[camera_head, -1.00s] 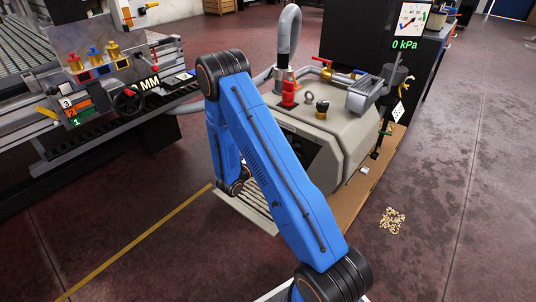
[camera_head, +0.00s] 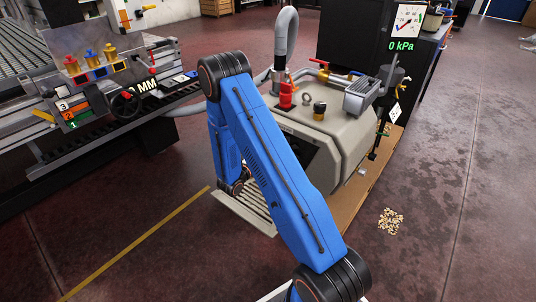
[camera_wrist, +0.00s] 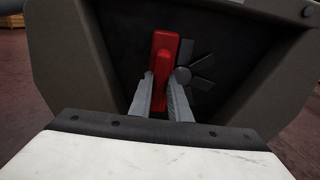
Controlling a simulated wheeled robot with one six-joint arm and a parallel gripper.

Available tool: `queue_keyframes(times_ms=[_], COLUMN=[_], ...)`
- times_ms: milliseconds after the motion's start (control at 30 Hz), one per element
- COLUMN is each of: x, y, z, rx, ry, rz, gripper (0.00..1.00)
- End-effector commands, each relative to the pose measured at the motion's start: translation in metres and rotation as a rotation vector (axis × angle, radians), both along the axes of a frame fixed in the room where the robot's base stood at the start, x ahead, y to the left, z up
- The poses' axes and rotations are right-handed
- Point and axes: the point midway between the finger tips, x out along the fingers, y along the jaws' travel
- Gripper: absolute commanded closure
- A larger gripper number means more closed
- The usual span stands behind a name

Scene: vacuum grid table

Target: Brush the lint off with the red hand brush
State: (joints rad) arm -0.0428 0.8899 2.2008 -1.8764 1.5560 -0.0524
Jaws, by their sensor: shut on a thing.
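A red object (camera_wrist: 164,45), which looks like the hand brush, stands upright between the fingers of my gripper (camera_wrist: 160,80) in the wrist view. The gripper is shut on its lower part. Behind it are a dark recess (camera_wrist: 120,60) in a grey-beige housing and a grey fan-shaped part (camera_wrist: 195,73) with a round hub, just right of the brush. I cannot tell whether the brush touches the recess. My gripper and the brush are hidden in the head view. I cannot make out lint clearly.
The beige machine (camera_head: 345,130) has a grey hose (camera_head: 287,40) and a red fitting (camera_head: 285,98) on top. A slatted grate (camera_head: 248,208) lies at its foot. Pale chips (camera_head: 390,221) lie on the floor at right. The grid table (camera_head: 20,50) stands at left.

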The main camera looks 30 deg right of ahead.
Motion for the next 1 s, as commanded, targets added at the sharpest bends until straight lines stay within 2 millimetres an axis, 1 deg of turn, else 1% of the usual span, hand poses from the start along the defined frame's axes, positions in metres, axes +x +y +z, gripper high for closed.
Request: queue_keyframes(times_ms=[167, 500, 767, 1000], x=[-0.003, -0.025, -0.032, -0.046], y=[-0.001, -0.008, -0.010, -0.017], z=[0.000, 0.000, 0.000, 0.000], rx=[0.000, -0.001, 0.000, 0.000], ry=[0.001, 0.002, 0.000, 0.001], rz=[0.000, -0.001, -0.001, -0.001], gripper=[1.00, 1.00, 1.00, 1.00])
